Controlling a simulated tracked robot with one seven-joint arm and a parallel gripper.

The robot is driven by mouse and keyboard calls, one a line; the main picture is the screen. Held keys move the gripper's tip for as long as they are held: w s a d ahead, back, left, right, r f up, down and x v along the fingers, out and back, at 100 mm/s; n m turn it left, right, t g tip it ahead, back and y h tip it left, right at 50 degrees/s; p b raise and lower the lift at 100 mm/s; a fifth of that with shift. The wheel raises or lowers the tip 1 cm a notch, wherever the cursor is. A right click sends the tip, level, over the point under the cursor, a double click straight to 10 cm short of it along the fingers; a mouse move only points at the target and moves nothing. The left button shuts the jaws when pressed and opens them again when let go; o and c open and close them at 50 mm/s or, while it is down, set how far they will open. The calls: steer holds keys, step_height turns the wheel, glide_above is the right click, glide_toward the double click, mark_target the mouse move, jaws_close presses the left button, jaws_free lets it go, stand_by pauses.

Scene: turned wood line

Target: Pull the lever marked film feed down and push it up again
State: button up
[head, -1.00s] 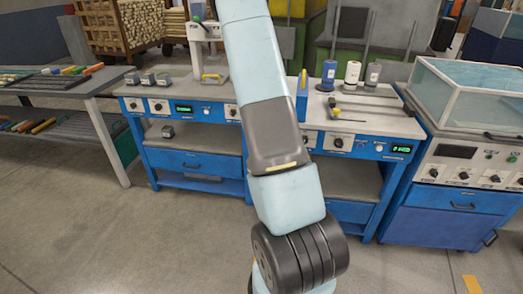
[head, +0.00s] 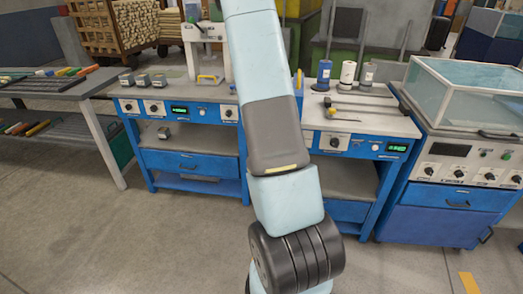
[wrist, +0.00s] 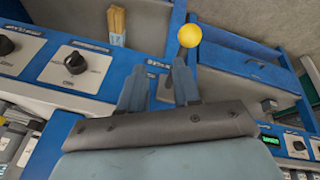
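In the wrist view a round yellow knob (wrist: 189,36) stands just beyond my gripper (wrist: 158,66), past the tip of the right-hand finger. In the head view my arm hides my gripper and I cannot pick out the lever.
The wrist view shows a panel with a black rotary knob (wrist: 75,62) at left and a tan brush-like thing (wrist: 117,24). In the head view a blue workbench (head: 190,160) stands ahead, a glass-topped cabinet (head: 462,92) at right, a grey table (head: 50,90) at left. The near floor is clear.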

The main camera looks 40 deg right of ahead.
steer(key=s+d+f+n, duration=0.1)
steer(key=s+d+f+n+t, duration=0.1)
steer(key=s+d+n, duration=0.1)
steer(key=s+d+f+n+t, duration=0.1)
steer(key=d+n, duration=0.1)
steer(key=shift+s+d, duration=0.25)
steer(key=c, duration=0.4)
steer(key=s+n+t, duration=0.1)
steer(key=s+f+n, duration=0.1)
steer(key=n, duration=0.1)
steer(key=s+n+t, duration=0.1)
steer(key=shift+s+d+f+n+t+y, duration=0.25)
steer(key=shift+s+d+n+t+y, duration=0.05)
steer(key=shift+n, duration=0.1)
jaws_close()
steer(key=s+a+r+n+t+y, duration=0.3)
steer(key=s+a+n+t+y, duration=0.1)
steer(key=s+a+n+t, duration=0.3)
steer(key=w+f, duration=0.3)
steer(key=w, duration=0.3)
steer(key=w+f+g, duration=0.1)
steer(key=w+f, duration=0.1)
steer(key=w, duration=0.5)
steer(key=shift+a+f+n, duration=0.35)
steer(key=shift+f+n, duration=0.05)
